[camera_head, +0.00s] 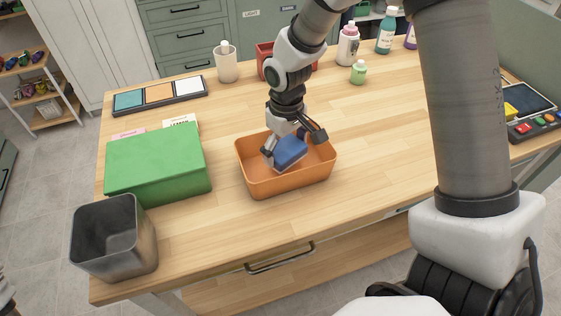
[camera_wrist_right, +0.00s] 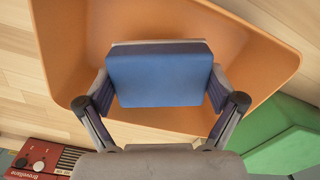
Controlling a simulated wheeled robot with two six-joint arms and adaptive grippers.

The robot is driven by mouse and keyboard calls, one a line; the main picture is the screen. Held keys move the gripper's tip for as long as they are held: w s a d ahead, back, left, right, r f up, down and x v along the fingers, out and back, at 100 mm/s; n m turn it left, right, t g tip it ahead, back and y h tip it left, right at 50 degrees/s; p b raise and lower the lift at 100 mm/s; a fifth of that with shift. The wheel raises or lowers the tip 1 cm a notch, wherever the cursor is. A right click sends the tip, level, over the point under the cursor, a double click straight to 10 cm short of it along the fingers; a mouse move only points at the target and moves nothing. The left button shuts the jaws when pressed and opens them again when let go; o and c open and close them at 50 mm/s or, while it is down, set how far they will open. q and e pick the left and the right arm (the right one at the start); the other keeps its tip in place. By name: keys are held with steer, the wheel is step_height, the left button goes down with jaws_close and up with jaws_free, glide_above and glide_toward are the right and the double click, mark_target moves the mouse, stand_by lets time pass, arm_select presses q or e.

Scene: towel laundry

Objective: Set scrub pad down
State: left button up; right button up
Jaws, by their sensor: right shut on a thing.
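The blue scrub pad (camera_head: 290,152) with a pale layer is inside the orange bin (camera_head: 285,188), tilted in the head view. My right gripper (camera_head: 293,143) reaches down into the bin and is shut on the pad. In the right wrist view the pad (camera_wrist_right: 160,78) sits between both fingers, over the bin's orange floor. I cannot tell whether the pad touches the floor. My left gripper is not clearly in view.
A green box (camera_head: 158,165) and a grey metal bin (camera_head: 112,240) stand left of the orange bin. A tray of colored squares (camera_head: 160,95), a white bottle (camera_head: 225,62) and a red container (camera_head: 264,52) are behind.

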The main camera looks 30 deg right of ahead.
mark_target(285, 149)
steer(key=f, duration=0.2)
steer(key=shift+a+f, duration=0.35)
steer(key=shift+s+f, duration=0.15)
steer(key=shift+f, duration=0.2)
steer(key=shift+d+f, duration=0.1)
steer(key=shift+d, duration=0.1)
steer(key=shift+f, duration=0.1)
steer(key=o, duration=1)
steer(key=shift+o, duration=0.2)
steer(key=shift+a, duration=0.1)
step_height(285, 149, up, 12)
steer(key=shift+r, duration=0.15)
